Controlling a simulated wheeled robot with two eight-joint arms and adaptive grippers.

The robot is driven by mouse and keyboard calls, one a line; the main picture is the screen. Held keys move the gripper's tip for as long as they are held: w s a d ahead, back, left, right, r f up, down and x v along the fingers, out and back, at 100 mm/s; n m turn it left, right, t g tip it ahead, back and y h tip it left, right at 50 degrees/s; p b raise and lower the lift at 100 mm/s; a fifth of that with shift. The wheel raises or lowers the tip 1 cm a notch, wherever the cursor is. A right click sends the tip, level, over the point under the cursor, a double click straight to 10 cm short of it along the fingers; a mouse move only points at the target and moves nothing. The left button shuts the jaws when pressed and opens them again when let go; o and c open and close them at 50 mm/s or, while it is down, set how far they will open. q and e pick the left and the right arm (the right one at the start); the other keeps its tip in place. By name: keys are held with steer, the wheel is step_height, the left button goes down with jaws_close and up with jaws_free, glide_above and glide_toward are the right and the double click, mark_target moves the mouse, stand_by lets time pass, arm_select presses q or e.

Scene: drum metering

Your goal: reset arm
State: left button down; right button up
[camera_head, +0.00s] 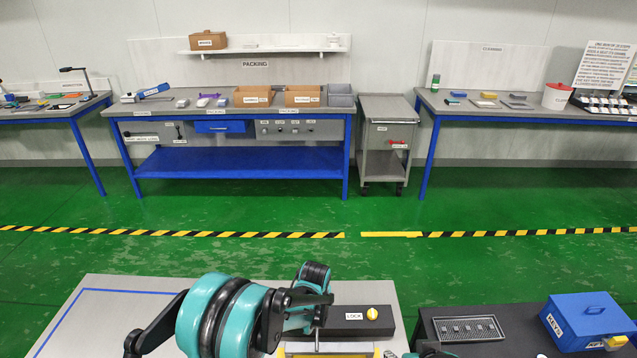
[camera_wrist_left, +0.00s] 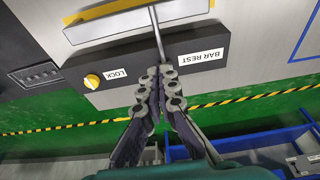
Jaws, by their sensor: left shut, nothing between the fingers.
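My left arm (camera_head: 225,315) reaches in at the bottom of the head view, over the near bench. In the left wrist view my left gripper (camera_wrist_left: 158,75) is shut and empty, its fingers in front of a dark block (camera_wrist_left: 185,62) labelled BAR REST and LOCK. A thin metal bar (camera_wrist_left: 158,32) runs from beyond the fingertips across the block to a pale, yellow-edged plate (camera_wrist_left: 125,22); whether the fingers touch it I cannot tell. The block also shows in the head view (camera_head: 345,328).
A yellow knob (camera_head: 372,313) sits on the block. On the right are a slotted black panel (camera_head: 470,328) and a blue box (camera_head: 590,318) labelled KEYS. The bench's left part (camera_head: 110,320), with a blue outline, is clear. A packing bench (camera_head: 240,160) and trolley (camera_head: 388,140) stand across the green floor.

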arm_select(q)
steer(key=s+a+r+t, duration=0.1)
steer(key=s+a+r, duration=0.4)
steer(key=r, duration=0.4)
steer(key=s+a+r+t, duration=0.1)
steer(key=s+a+r, duration=0.35)
steer(key=r, duration=0.45)
steer(key=s+a+r+t, duration=0.1)
steer(key=s+a, duration=0.2)
steer(key=s, duration=0.4)
steer(key=s+a+r+t, duration=0.1)
steer(key=s+a, duration=0.3)
steer(key=s, duration=0.4)
steer(key=shift+s+a+r, duration=0.15)
steer(key=shift+r, duration=0.65)
